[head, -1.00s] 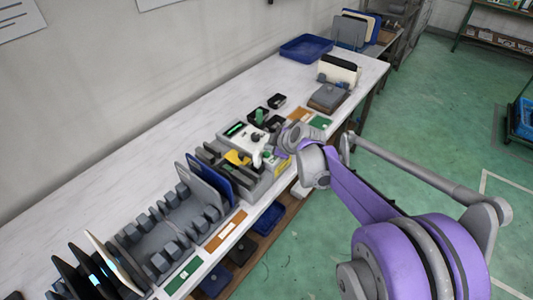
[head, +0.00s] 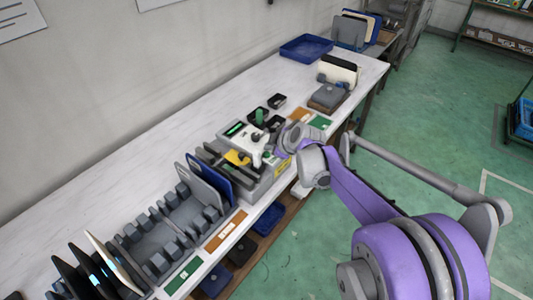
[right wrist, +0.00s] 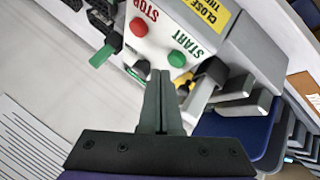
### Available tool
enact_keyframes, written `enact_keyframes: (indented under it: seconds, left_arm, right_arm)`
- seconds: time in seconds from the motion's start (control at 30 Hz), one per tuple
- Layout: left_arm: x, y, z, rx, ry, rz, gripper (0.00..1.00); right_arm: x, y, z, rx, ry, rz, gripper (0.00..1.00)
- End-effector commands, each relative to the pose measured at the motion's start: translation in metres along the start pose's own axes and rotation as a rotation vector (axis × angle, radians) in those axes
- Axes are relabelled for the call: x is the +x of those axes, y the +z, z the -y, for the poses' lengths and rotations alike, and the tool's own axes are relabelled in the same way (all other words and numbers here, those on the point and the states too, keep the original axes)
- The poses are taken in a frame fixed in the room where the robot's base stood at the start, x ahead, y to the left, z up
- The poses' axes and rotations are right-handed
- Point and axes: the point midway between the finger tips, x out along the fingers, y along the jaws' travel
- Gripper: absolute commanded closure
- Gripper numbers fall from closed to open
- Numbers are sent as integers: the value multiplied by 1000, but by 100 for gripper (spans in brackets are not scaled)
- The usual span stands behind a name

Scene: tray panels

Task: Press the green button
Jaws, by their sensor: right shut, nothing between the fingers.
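The green button (right wrist: 177,59) is a round dome beside the word START on a pale control panel (right wrist: 160,45) in the right wrist view. A red button (right wrist: 139,27) sits beside it, by the word STOP. My right gripper (right wrist: 160,73) is shut and empty. Its fingertips appear just below and left of the green button in that view; I cannot tell whether they touch the panel. In the head view my right arm reaches over the bench to the machine (head: 234,131), and its wrist hides part of it. My left gripper is not in view.
A green lever (right wrist: 102,57) stands beside the panel. A yellow label (right wrist: 212,14) is on the machine. Upright panels (head: 209,183) and a grey rack (head: 165,225) stand left of the machine. A blue tray (head: 306,48) lies at the bench's far end. The bench's rear strip is clear.

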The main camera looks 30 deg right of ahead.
Motion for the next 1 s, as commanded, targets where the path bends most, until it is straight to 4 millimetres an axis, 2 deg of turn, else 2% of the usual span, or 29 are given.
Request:
enact_keyframes:
  seconds: [1.0]
  left_arm:
    - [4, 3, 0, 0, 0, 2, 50]
  right_arm:
    - [7, 5, 5, 0, 0, 0, 100]
